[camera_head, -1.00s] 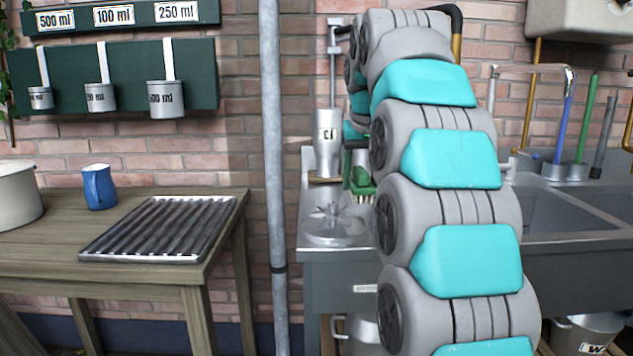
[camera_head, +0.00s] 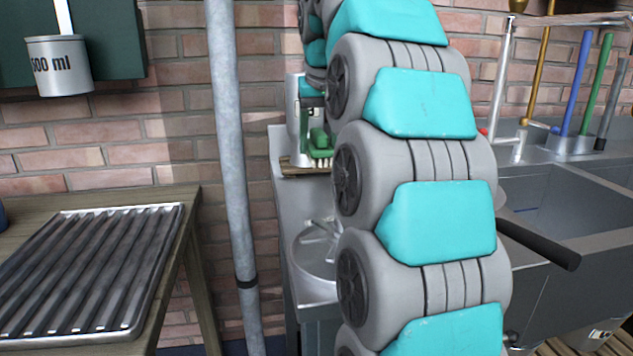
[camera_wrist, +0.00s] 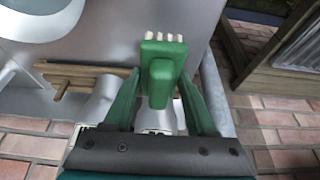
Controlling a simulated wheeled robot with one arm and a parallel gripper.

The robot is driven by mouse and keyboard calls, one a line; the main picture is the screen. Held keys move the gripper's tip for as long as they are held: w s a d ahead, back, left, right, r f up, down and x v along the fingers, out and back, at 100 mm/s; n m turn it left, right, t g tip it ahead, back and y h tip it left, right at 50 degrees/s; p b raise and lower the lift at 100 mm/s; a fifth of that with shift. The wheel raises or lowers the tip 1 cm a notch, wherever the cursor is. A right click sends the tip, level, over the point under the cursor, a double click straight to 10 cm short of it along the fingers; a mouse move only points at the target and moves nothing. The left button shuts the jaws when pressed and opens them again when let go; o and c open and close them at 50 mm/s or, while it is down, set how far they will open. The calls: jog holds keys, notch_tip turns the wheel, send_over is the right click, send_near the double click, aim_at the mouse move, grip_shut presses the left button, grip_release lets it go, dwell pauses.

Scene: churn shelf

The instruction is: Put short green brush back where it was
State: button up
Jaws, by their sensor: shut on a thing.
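The short green brush (camera_head: 319,147) with pale bristles is held above or at the small wooden board (camera_head: 292,168) on the metal sink unit; I cannot tell whether it touches. In the wrist view the brush (camera_wrist: 163,68) sits between the two green fingers of my gripper (camera_wrist: 161,82), bristles pointing to the top of the picture. My gripper is shut on it. In the head view my arm hides most of the gripper. The wooden board also shows in the wrist view (camera_wrist: 78,70), left of the brush.
A round metal part (camera_head: 313,262) lies nearer on the counter. A grey pipe (camera_head: 232,160) stands left of the sink unit. A ridged tray (camera_head: 85,270) lies on the wooden table. A black handle (camera_head: 540,243) sticks out right of my arm.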

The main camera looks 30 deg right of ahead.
aim_at(323, 137)
jog(key=shift+s+f, duration=0.1)
jog(key=shift+f, duration=3.15)
jog(key=shift+f, duration=0.2)
jog(key=o, duration=1.3)
jog(key=shift+r, duration=0.1)
jog(key=p+v, duration=0.1)
jog(key=v, duration=1.1)
jog(key=shift+r+p, duration=0.15)
jog(key=shift+p, duration=0.15)
